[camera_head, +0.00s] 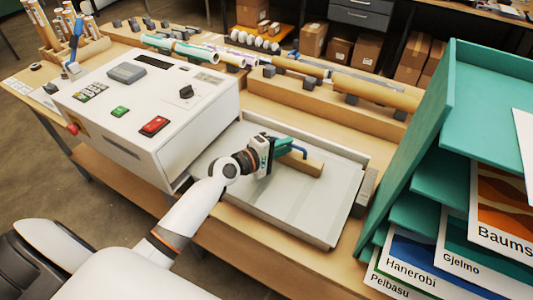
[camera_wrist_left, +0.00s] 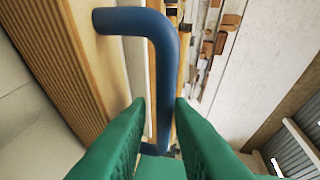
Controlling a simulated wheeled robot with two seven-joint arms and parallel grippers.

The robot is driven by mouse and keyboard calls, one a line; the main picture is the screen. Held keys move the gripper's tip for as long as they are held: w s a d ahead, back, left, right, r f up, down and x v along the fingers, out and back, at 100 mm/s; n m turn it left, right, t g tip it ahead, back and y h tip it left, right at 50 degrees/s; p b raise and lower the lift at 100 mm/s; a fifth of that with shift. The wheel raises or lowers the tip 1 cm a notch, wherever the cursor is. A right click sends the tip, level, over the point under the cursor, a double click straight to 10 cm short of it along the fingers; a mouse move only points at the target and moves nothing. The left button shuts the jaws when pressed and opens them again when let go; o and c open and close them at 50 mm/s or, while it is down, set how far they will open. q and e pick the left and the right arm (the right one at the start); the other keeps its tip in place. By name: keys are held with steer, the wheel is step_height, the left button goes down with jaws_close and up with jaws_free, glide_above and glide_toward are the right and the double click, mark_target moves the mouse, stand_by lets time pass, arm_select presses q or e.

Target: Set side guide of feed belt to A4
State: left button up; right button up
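The side guide (camera_head: 302,164) is a light wooden block standing on the grey feed belt (camera_head: 318,203) beside the laminator. Its blue bar handle (camera_head: 297,150) sticks out on top. In the left wrist view the ribbed side guide (camera_wrist_left: 58,62) is at the left and the bent blue handle (camera_wrist_left: 163,62) runs down between my green fingers. My left gripper (camera_head: 284,148) is at the handle; its fingers (camera_wrist_left: 159,104) appear apart on either side of the bar, with a gap visible at the left finger. No firm hold is visible. My right gripper is not in view.
The white laminator (camera_head: 143,103) with buttons and a knob stands left of the belt. A green rack (camera_head: 420,140) with posters rises at the right. Rolls on wooden stands (camera_head: 375,91) line the back. The belt in front of the guide is clear.

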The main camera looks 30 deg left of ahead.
arm_select(q)
steer(key=b+v, duration=0.2)
steer(key=v, duration=0.6)
steer(key=shift+s+f, duration=0.1)
steer(key=shift+s+a+r, duration=0.25)
steer(key=shift+s, duration=0.2)
